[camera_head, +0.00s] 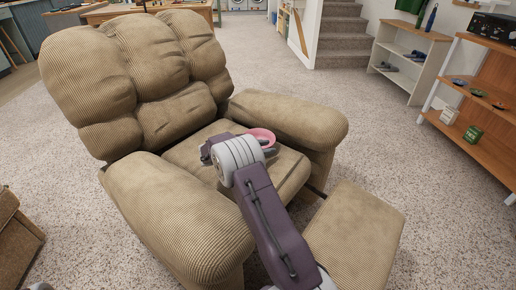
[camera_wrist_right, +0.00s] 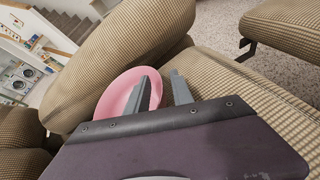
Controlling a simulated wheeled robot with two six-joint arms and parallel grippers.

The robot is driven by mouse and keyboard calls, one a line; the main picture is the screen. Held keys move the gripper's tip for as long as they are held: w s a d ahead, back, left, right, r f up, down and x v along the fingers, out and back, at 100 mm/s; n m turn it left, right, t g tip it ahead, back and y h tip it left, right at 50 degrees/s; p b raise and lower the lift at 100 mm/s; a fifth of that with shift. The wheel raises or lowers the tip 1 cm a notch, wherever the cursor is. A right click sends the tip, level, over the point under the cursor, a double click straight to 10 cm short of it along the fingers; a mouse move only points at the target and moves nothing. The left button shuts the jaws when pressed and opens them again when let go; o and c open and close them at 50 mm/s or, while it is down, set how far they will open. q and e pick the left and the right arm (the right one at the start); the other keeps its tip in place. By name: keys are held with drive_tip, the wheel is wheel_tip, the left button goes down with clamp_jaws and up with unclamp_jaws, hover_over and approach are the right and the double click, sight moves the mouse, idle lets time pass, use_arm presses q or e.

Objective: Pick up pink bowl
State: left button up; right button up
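The pink bowl (camera_head: 265,134) sits on the seat of the tan corduroy armchair (camera_head: 190,158), close to the inner side of the armrest at the right. In the head view my right wrist hides part of it. The bowl (camera_wrist_right: 112,98) also shows in the right wrist view. My right gripper (camera_wrist_right: 160,76) is open at the bowl, its two grey fingers apart. One finger overlaps the inside of the bowl; the other is just outside its rim. I cannot tell whether either touches it. My left gripper is not in view.
The chair's armrests (camera_head: 292,117) and padded back (camera_head: 138,72) rise around the seat. A matching footrest (camera_head: 357,232) stands at the front right. Wooden shelves (camera_head: 478,92) stand at the right. Carpet between chair and shelves is clear.

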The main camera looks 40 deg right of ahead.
clamp_jaws()
idle(1.3)
